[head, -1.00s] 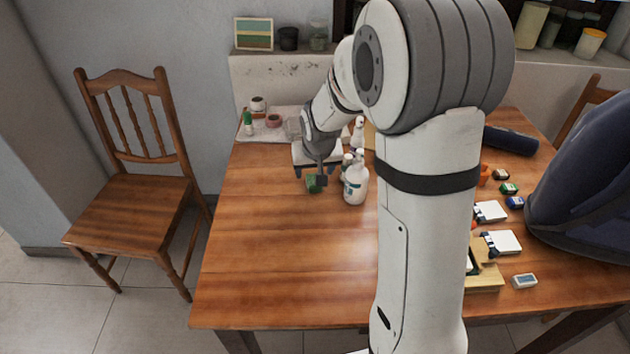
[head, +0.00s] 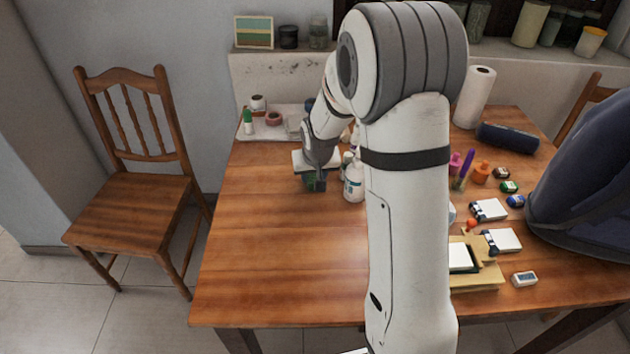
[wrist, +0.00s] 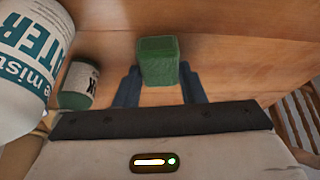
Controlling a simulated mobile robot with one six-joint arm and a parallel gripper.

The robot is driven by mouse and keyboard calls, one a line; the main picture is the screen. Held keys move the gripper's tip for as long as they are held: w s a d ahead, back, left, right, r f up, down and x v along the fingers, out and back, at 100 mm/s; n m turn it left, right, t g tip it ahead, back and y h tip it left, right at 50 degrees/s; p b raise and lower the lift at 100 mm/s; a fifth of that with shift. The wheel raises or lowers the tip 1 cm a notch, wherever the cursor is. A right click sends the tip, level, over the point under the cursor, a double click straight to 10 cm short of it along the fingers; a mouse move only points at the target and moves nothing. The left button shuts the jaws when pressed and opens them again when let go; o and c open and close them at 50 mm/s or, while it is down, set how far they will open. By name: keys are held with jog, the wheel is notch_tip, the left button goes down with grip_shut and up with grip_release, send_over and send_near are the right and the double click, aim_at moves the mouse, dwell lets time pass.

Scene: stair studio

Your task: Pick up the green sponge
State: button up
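The green sponge (wrist: 158,62) is a small block between the two fingers of my gripper (wrist: 160,85) in the wrist view. A finger lies along each side of it with no clear gap, so the gripper looks shut on it. In the head view the sponge (head: 308,181) is partly hidden by my gripper (head: 316,183), on the left side of the wooden table. I cannot tell whether it is clear of the tabletop.
A white bottle (head: 354,182) stands just right of my gripper and shows large in the wrist view (wrist: 28,62). A green-and-white container (wrist: 78,85) is beside it. A white tray (head: 283,137) lies behind. The front left table (head: 270,265) is clear.

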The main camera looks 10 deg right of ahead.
aim_at(314, 178)
jog(key=c, duration=0.4)
notch_tip(314, 178, up, 10)
jog(key=shift+p, duration=0.5)
jog(key=o, duration=0.3)
jog(key=shift+c, duration=1.2)
jog(key=shift+s, duration=0.1)
